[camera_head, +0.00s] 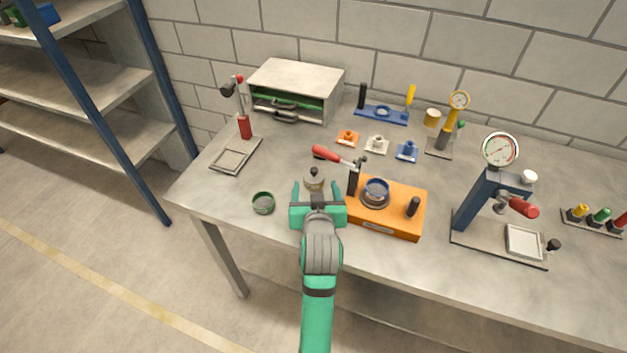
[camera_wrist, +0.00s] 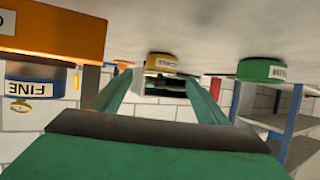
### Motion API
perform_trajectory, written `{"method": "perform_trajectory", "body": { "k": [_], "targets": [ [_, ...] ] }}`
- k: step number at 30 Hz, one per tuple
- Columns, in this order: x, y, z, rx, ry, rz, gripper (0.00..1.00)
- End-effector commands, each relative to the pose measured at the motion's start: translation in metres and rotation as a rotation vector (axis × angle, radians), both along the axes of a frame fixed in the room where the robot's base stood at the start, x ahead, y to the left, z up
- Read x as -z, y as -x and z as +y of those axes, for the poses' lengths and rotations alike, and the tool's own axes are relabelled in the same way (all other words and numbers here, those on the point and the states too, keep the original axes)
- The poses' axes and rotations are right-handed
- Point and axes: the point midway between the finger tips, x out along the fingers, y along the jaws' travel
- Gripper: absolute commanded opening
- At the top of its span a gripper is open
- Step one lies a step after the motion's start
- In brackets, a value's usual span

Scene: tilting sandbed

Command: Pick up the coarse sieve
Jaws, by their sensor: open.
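The sieve in front of my gripper is a small round yellow piece with a white label in the wrist view (camera_wrist: 162,62); the label is too small to read surely. In the head view it shows dull yellow-grey (camera_head: 314,183), standing on the table just ahead of my fingers, with a dark knob-like shape above it. My gripper (camera_head: 317,193) is open, low over the table's front. Its fingers, also in the wrist view (camera_wrist: 158,90), point toward the yellow piece, which lies between their lines and appears just past the tips. No contact is visible.
A green sieve (camera_head: 263,203) stands left of my gripper. An orange fixture (camera_head: 396,222) with a blue sieve (camera_head: 376,193), labelled FINE in the wrist view (camera_wrist: 30,85), stands close on the right. A cabinet (camera_head: 295,80) is behind. The table's front edge is near.

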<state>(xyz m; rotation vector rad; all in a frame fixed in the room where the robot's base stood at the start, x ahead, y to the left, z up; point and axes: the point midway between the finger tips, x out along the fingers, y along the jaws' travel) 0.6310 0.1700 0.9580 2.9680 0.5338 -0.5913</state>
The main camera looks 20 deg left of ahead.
Motion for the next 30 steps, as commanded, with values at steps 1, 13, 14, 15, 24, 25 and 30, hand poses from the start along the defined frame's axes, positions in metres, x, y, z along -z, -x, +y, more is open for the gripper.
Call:
{"method": "perform_trajectory", "body": {
  "k": [1,13,14,15,24,25,30],
  "targets": [
    [0.001,-0.003,0.001,0.000,0.000,0.000,0.69],
    [0.024,-0.036,0.018,-0.004,0.001,0.001,0.69],
    [0.025,-0.039,0.019,-0.004,0.001,0.001,0.69],
    [0.026,-0.042,0.020,-0.004,0.001,0.000,0.69],
    [0.028,-0.046,0.022,-0.003,0.001,0.000,0.69],
    [0.028,-0.046,0.022,-0.003,0.001,0.000,0.64],
    [0.028,-0.046,0.021,-0.003,0.001,0.000,0.23]
  ]
}}
